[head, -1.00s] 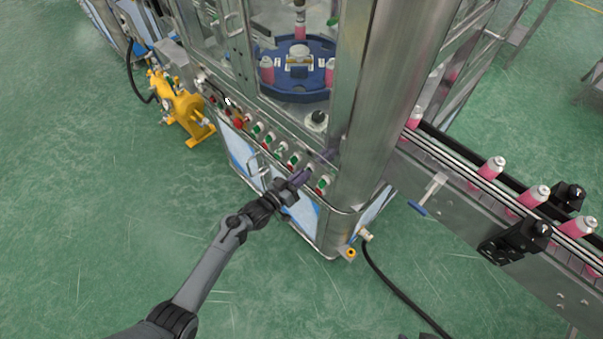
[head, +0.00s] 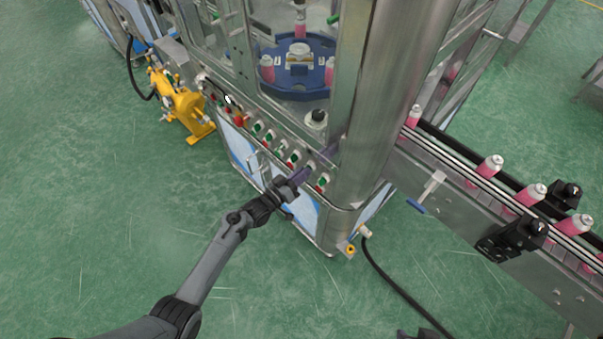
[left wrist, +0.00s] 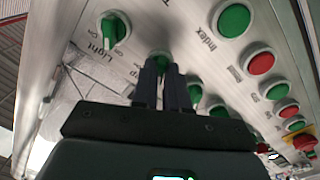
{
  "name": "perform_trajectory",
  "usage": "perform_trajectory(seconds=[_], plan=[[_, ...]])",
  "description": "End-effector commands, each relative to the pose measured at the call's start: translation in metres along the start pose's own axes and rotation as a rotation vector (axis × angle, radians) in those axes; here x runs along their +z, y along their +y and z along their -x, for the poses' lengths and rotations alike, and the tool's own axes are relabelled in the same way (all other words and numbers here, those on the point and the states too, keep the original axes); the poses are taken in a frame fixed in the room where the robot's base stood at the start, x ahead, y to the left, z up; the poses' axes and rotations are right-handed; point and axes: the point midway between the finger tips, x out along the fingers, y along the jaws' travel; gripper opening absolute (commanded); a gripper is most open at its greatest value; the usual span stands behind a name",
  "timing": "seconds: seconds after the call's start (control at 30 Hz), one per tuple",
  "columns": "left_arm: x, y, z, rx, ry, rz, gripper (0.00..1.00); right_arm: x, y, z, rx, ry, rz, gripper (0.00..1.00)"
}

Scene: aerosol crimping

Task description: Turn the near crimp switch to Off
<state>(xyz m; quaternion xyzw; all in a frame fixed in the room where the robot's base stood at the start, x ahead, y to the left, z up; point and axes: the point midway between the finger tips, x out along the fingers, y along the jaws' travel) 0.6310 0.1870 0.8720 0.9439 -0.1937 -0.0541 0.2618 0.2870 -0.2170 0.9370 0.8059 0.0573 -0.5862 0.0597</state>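The near crimp switch (left wrist: 160,55) is a round green knob on the sloping metal panel, mostly hidden behind my left fingers in the left wrist view. My left gripper (left wrist: 163,66) has its two dark fingers close together, with a narrow gap, right at this knob; they appear shut on its handle. The knob's pointing direction is hidden, and its label is mostly covered. In the head view my left gripper (head: 312,172) reaches the right end of the panel. Only a dark piece of my right gripper (head: 421,335) shows at the bottom edge, its fingers not visible.
The green light switch (left wrist: 115,30) sits beside the crimp switch. Green and red buttons (left wrist: 234,19) line the rest of the panel (head: 262,118). A thick metal post (head: 375,110) rises just right of the gripper. A conveyor with pink cans (head: 489,168) runs to the right.

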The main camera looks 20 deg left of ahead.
Motion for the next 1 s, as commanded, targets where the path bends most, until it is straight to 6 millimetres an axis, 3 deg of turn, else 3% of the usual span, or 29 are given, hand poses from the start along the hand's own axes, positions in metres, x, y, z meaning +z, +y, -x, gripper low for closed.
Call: perform_trajectory(seconds=[0.03, 0.13, 0.53, 1.0], plan=[[0.000, 0.000, 0.000, -0.001, 0.000, 0.000, 0.22, 0.000, 0.000, 0.000, 0.000, 0.000, 0.000, 0.43], [0.000, 0.000, 0.000, 0.000, 0.000, -0.001, 0.35, 0.000, 0.000, 0.000, 0.000, 0.000, 0.000, 0.43], [0.000, 0.000, 0.007, 0.000, 0.000, -0.002, 0.35, 0.000, 0.002, 0.001, 0.005, -0.001, 0.007, 0.43], [0.000, 0.000, 0.080, -0.001, -0.001, -0.003, 0.35, -0.003, 0.002, 0.010, 0.007, -0.002, 0.009, 0.43]])
